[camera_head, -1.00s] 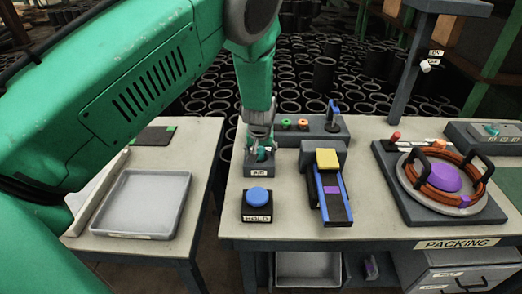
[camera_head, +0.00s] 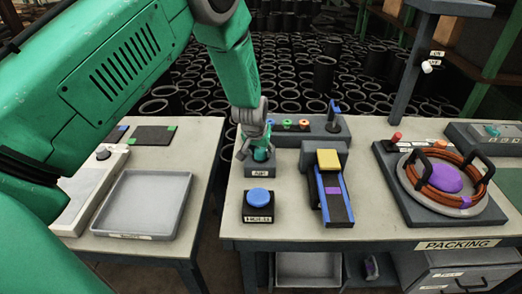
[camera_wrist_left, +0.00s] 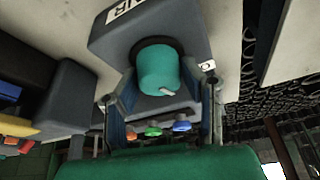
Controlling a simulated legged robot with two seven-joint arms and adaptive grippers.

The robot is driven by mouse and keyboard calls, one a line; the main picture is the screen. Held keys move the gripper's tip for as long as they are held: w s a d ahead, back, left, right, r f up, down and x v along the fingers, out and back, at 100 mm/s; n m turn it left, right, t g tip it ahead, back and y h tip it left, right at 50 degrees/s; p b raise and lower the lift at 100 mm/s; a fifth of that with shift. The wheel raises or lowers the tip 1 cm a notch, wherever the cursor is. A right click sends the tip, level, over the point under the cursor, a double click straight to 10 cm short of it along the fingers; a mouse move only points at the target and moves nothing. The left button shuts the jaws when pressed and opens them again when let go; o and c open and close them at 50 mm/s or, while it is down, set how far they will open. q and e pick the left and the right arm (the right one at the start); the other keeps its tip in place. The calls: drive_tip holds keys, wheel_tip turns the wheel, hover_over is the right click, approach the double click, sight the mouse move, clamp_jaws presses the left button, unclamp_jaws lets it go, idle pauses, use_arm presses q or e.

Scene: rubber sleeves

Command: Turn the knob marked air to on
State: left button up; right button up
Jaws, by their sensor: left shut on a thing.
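The knob marked air is a teal cylinder with a pale pointer mark; it shows large in the left wrist view (camera_wrist_left: 160,70) and small in the head view (camera_head: 261,154). It sits on a dark grey box (camera_head: 259,170) with an AIR label on its front. My left gripper (camera_head: 257,150) comes down on the knob from above, shut on it, with a finger on either side in the left wrist view (camera_wrist_left: 162,100). An ON or OFF marking by the knob is too small to read. My right gripper is in no view.
A blue HOLD button (camera_head: 258,196) stands just in front of the air box. A feeder with a yellow block (camera_head: 328,159) is to its right. Behind is a panel with coloured knobs (camera_head: 304,125). A grey tray (camera_head: 140,203) lies on the left table.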

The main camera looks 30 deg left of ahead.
use_arm(q)
drive_tip(key=m+h, duration=0.1)
drive_tip(key=m, duration=0.3)
drive_tip(key=shift+f+m+h, duration=0.1)
drive_tip(key=shift+m+h, duration=0.2)
drive_tip(key=shift+h, duration=0.1)
drive_tip(key=m+h+b, duration=0.1)
drive_tip(key=m, duration=0.3)
drive_tip(key=shift+s, duration=0.1)
drive_tip(key=shift+h, duration=0.3)
drive_tip(key=o, duration=1.1)
drive_tip(key=shift+o, duration=0.2)
drive_tip(key=shift+a, duration=0.1)
drive_tip(key=shift+a+r, duration=0.1)
drive_tip(key=shift+r, duration=0.3)
drive_tip(key=v, duration=1.1)
